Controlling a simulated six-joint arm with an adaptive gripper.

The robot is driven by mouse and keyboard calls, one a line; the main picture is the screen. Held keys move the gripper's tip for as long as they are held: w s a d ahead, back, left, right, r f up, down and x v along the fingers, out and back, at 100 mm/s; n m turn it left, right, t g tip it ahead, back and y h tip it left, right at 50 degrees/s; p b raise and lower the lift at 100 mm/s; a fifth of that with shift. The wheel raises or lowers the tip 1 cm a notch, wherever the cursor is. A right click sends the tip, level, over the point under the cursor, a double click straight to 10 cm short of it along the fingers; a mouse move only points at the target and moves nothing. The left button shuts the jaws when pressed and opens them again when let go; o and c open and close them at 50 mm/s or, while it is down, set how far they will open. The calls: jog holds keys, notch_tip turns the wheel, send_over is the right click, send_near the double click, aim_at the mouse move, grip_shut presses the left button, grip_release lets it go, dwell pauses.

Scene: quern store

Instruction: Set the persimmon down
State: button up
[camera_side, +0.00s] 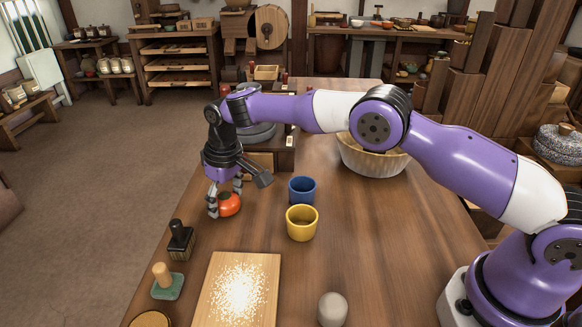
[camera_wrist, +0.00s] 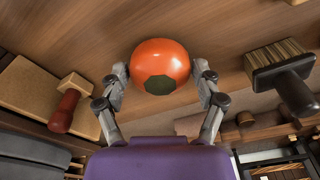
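The persimmon (camera_side: 229,204) is a round orange fruit near the left edge of the wooden table (camera_side: 345,235). My gripper (camera_side: 226,200) points down with a finger on each side of it. In the wrist view the persimmon (camera_wrist: 160,62) sits between the two fingertips of my gripper (camera_wrist: 160,75), its dark calyx facing the camera. The fingertips look closed against its sides. The side view does not clearly show whether its underside touches the table.
A blue cup (camera_side: 302,190) and yellow cup (camera_side: 301,223) stand right of the persimmon. A black-handled brush (camera_side: 180,240), a green-based stamp (camera_side: 167,281) and a grain-strewn board (camera_side: 240,292) are nearer the camera. A pale tub (camera_side: 372,157) stands farther back. Table right of the cups is clear.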

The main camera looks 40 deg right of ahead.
aim_at(231, 199)
dwell(0.4)
jog(key=s+d+r+m+t, duration=0.1)
jog(key=s+d+r, duration=0.2)
jog(key=r, duration=0.7)
jog(key=s+d+r, duration=0.2)
jog(key=s+r, duration=0.1)
jog(key=r, duration=0.7)
jog(key=s+d+r+m+t, duration=0.2)
jog(key=s+d, duration=0.5)
jog(key=s, duration=0.5)
jog(key=s+d+f+t, duration=0.1)
jog(key=s+d+f, duration=0.1)
jog(key=s+f, duration=0.3)
jog(key=s, duration=0.3)
jog(key=shift+s+d+f+m, duration=0.2)
jog(key=shift+s+f+m, duration=0.1)
jog(key=shift+f, duration=0.1)
